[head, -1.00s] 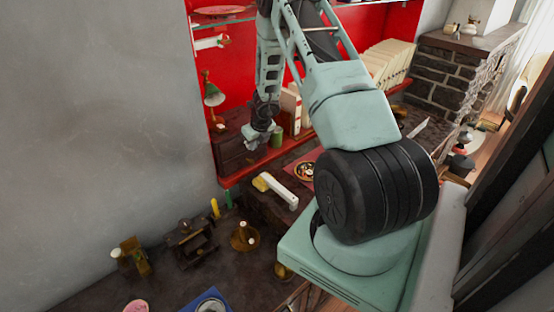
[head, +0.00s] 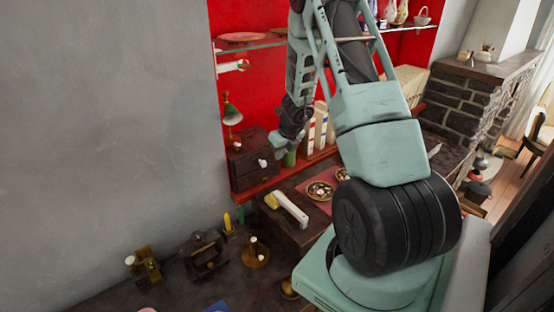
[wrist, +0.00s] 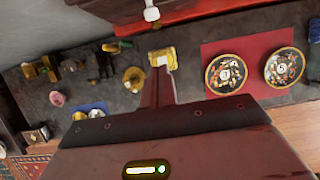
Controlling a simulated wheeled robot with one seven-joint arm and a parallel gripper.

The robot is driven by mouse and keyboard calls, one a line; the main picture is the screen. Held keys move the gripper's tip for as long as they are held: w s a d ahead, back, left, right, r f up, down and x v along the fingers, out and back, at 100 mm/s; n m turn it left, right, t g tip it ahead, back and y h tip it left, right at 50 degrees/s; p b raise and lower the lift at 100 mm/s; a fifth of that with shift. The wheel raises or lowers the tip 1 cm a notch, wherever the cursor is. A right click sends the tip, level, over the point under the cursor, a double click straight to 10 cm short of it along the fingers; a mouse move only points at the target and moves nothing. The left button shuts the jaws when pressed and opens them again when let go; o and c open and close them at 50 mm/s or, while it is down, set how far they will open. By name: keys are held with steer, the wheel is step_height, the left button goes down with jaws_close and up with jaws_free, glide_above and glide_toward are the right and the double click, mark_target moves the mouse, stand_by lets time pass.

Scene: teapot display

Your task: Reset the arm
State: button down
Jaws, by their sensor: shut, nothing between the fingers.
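My arm hangs bent in the head view, and my gripper (head: 287,145) is at its lower end, in front of the red shelf unit. The gripper is small and partly blurred there. In the wrist view my gripper (wrist: 158,78) shows as a dark reddish body with narrow fingers together. It is shut and holds nothing. It hangs above the dark tabletop (wrist: 205,45), by a yellow and white handled object (wrist: 163,57). That object also shows in the head view (head: 287,208), on a dark block.
Round decorated plates (wrist: 226,73) lie on a red mat. Brass items (head: 255,252) stand front left. A glass shelf (head: 255,43) is above.

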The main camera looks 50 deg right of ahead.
steer(key=shift+s+r, duration=0.25)
steer(key=shift+r, duration=0.4)
steer(key=shift+a, duration=0.1)
steer(key=w+a+r+n+y+b, duration=0.15)
steer(key=a+n, duration=0.35)
steer(key=a, duration=0.5)
steer(key=w+a+r+n+y+b, duration=0.1)
steer(key=w+a+n+y+b, duration=0.15)
steer(key=a+n, duration=0.5)
steer(key=s+a+r+n+g+b, duration=0.15)
steer(key=a+n, duration=0.35)
steer(key=a, duration=0.5)
steer(key=s+a+r+n+b, duration=0.1)
steer(key=s+a+n, duration=0.3)
steer(key=a, duration=0.5)
steer(key=s+a+n+g+h+b, duration=0.1)
steer(key=s+a+n+b, duration=0.1)
steer(key=s+a+n, duration=0.4)
steer(key=s+a+f+n+g+h+b, duration=0.1)
steer(key=s+a+n+b, duration=0.2)
steer(key=s+n, duration=1.3)
steer(key=a+n, duration=0.2)
steer(key=a, duration=0.1)
steer(key=shift+s+n+g+b, duration=0.35)
